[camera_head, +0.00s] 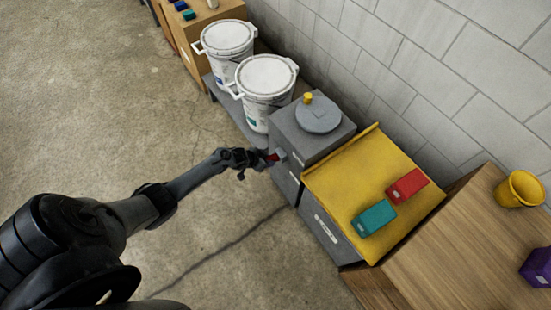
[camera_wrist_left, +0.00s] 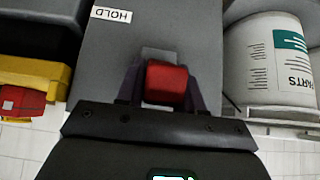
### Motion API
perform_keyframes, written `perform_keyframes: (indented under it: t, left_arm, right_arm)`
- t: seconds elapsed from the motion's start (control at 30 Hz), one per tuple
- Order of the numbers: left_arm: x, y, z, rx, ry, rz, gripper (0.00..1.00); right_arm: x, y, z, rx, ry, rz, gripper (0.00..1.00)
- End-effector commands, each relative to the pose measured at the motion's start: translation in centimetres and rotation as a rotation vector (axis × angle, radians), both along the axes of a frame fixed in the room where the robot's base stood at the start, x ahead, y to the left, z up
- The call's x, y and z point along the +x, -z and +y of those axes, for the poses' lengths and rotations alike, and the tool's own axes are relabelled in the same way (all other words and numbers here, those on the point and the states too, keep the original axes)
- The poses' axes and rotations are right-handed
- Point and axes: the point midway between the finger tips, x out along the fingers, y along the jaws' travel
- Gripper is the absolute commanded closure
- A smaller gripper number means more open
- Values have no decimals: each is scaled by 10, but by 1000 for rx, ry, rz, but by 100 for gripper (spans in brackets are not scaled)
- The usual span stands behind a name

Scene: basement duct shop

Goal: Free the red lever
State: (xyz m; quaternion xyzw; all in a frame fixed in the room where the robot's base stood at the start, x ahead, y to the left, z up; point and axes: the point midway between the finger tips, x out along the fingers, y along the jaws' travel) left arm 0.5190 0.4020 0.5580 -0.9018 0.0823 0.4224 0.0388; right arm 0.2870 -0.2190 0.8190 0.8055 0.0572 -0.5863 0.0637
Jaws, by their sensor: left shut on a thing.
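The red lever (camera_head: 273,157) sticks out from the front of a grey box (camera_head: 311,133). In the left wrist view the red lever (camera_wrist_left: 167,82) sits between my left gripper's two fingers, in front of a light grey mount. My left gripper (camera_head: 265,159) is shut on the lever, and its fingers (camera_wrist_left: 165,92) hide the lever's sides. A white label reading HOLD (camera_wrist_left: 110,14) is on the grey face near the lever. My right gripper is not in view.
White buckets (camera_head: 266,75) stand behind. A yellow cup (camera_head: 519,190) stands on a wooden surface. Floor is clear.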

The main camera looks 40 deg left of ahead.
Motion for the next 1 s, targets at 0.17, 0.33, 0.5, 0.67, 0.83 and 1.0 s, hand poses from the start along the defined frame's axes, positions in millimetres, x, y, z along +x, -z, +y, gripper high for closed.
perform_keyframes:
  t: [0.17,0.33,0.5,0.67,0.83,1.0]
  left_arm:
    - [-2,-1,4,2,-6,13,100]
    - [-2,-1,4,2,-6,13,100]
    - [-2,-1,4,2,-6,12,59]
    - [-2,-1,4,2,-6,12,43]
    - [-2,-1,3,2,-6,12,43]
    - [-6,-6,4,2,-6,13,43]
  right_arm:
    - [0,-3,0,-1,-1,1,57]
    - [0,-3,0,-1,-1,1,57]
    - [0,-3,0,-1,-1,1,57]
    - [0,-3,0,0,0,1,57]
    - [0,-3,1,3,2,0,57]
    - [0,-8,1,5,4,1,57]
